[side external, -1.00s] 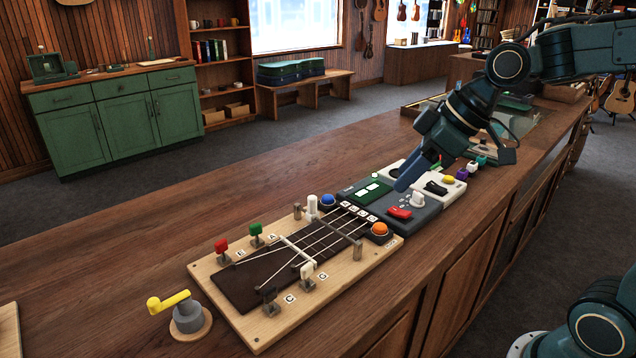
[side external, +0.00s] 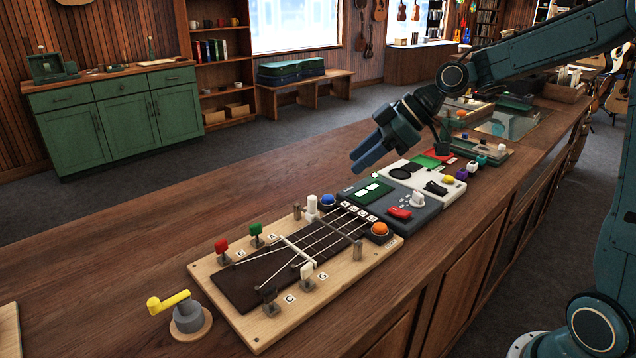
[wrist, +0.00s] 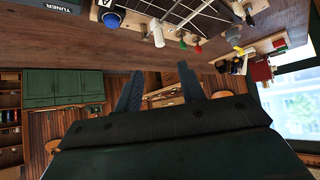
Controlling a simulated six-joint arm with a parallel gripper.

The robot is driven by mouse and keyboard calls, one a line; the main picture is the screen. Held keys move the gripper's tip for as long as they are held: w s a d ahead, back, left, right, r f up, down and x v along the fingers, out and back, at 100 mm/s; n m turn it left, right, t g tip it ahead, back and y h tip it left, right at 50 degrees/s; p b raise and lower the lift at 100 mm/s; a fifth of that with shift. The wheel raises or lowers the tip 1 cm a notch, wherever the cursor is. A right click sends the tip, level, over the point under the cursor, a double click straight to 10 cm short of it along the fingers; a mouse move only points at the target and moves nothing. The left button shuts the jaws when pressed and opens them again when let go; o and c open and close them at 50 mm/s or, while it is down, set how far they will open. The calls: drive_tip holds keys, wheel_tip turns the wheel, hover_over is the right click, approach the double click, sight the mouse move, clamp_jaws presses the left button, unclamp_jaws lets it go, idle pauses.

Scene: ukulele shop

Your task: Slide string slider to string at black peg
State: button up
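A wooden board (side external: 370,267) carries a dark fretboard (side external: 245,287) with several strings. A white upright knob (side external: 312,206), seemingly the string slider, stands at its back edge beside a metal post. In the wrist view, a white knob (wrist: 157,33) shows near the top. The black peg (side external: 269,296) is at the near left end by label C, with a white peg (side external: 307,271) by label G. Red (side external: 221,246) and green (side external: 256,230) pegs stand on the far side. My gripper (side external: 361,163) is open and empty, above and behind the board's right end.
Blue (side external: 328,200) and orange (side external: 379,229) buttons sit at the board's right end. A grey tuner box (side external: 424,212) adjoins it. A yellow-handled crank (side external: 187,314) stands to the left. The counter behind the board is clear.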

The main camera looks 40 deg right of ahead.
sight(314, 197)
drive_tip(key=x, duration=1.3)
drive_tip(key=shift+w+a+f, duration=0.15)
drive_tip(key=shift+a+f, duration=0.05)
drive_tip(key=shift+f, duration=0.1)
drive_tip(key=shift+c, duration=0.5)
clamp_jaws()
